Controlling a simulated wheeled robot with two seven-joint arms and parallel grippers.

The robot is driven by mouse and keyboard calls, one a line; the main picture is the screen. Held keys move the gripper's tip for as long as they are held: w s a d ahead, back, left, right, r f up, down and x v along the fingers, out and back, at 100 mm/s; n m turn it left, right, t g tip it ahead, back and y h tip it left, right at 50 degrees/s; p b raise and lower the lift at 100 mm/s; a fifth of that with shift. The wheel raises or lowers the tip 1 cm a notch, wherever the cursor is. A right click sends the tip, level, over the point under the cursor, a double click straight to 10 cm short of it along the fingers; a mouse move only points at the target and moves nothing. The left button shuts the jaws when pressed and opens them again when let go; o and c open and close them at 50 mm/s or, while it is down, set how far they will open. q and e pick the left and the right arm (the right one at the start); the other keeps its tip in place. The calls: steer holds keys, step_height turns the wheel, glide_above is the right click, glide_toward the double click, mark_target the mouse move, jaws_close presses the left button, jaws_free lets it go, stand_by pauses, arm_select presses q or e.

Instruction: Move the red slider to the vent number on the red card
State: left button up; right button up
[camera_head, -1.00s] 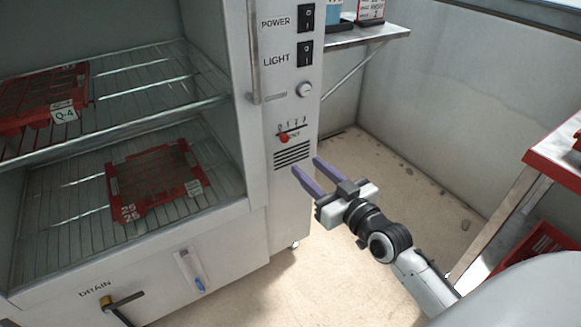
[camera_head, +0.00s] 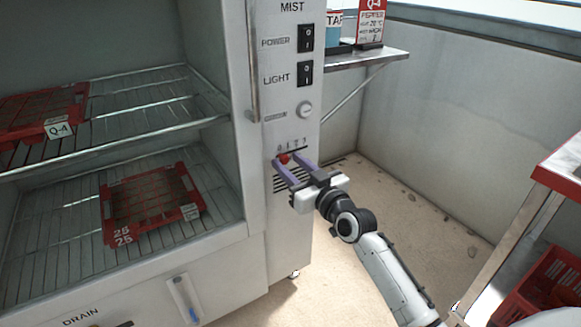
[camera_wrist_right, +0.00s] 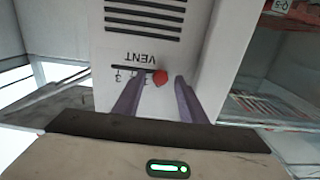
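The red slider (camera_head: 284,158) is a small red knob at the low, left end of the VENT scale on the white cabinet front. My right gripper (camera_head: 286,161) is open, its purple fingers on either side of the knob. My left gripper is not in view.
Above the slider are a round knob (camera_head: 305,109), the LIGHT switch (camera_head: 305,74) and the POWER switch (camera_head: 306,38). A long door handle (camera_head: 253,65) runs beside them. Vent slots lie just below. Red seed trays sit on the wire racks at left. A red-edged table stands at right.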

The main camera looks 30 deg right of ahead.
steer(key=shift+c, duration=0.5)
